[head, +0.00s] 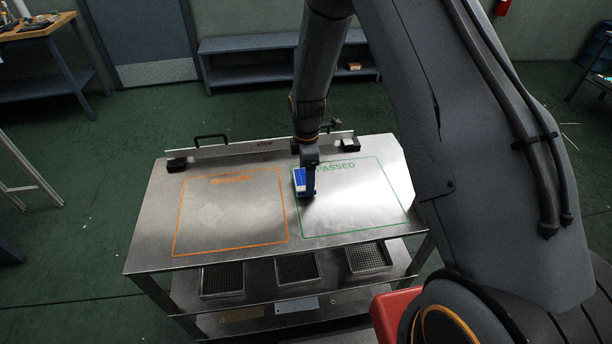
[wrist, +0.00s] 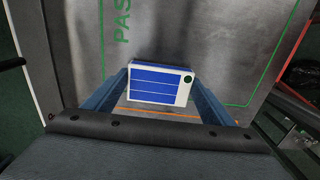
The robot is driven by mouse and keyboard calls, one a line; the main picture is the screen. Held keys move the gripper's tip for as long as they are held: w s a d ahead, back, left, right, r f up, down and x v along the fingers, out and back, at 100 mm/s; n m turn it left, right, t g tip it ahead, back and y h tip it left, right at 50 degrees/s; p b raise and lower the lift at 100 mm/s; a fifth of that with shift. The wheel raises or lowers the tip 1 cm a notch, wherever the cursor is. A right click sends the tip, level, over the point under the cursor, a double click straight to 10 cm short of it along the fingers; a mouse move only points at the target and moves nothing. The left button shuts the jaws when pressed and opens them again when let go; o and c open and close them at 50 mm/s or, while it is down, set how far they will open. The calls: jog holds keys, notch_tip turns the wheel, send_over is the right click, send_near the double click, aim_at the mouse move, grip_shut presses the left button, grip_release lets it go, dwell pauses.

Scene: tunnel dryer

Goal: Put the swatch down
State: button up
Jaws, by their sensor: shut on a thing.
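The swatch (wrist: 158,84) is a small blue panel with white lines and a white border, with a small dark round mark near one end. My gripper (head: 307,190) is shut on it, with a blue finger on each side in the wrist view (wrist: 160,85). In the head view the swatch (head: 299,180) shows just left of my gripper, at the left side of the green PASSED outline (head: 352,235) on the steel table (head: 295,215). I cannot tell whether it touches the table top.
An orange outlined area (head: 228,258) on the left of the table is empty. Most of the green area is clear. A rail marked STOP (head: 235,147) runs along the back edge. Mesh trays (head: 296,281) sit on the shelf below.

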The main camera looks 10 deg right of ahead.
jog(key=shift+f, duration=0.4)
jog(key=o, duration=1.1)
jog(key=shift+f, duration=0.1)
notch_tip(320, 180, up, 11)
jog(key=b, duration=0.4)
jog(key=s+d+r+m, duration=0.2)
jog(key=s+m, duration=0.4)
jog(key=s, duration=0.1)
jog(key=s+d+r+m, duration=0.3)
jog(key=s+m, duration=0.3)
jog(key=s, duration=0.1)
jog(key=s+d+r+m+t, duration=0.1)
jog(key=s+d+r+m, duration=0.1)
jog(key=s+m, duration=0.4)
jog(key=shift+s+d+r, duration=0.15)
jog(key=shift+s+d, duration=0.1)
jog(key=shift+s, duration=0.25)
jog(key=shift+s+d+r, duration=0.1)
jog(key=shift+s+d, duration=0.1)
jog(key=shift+s, duration=0.25)
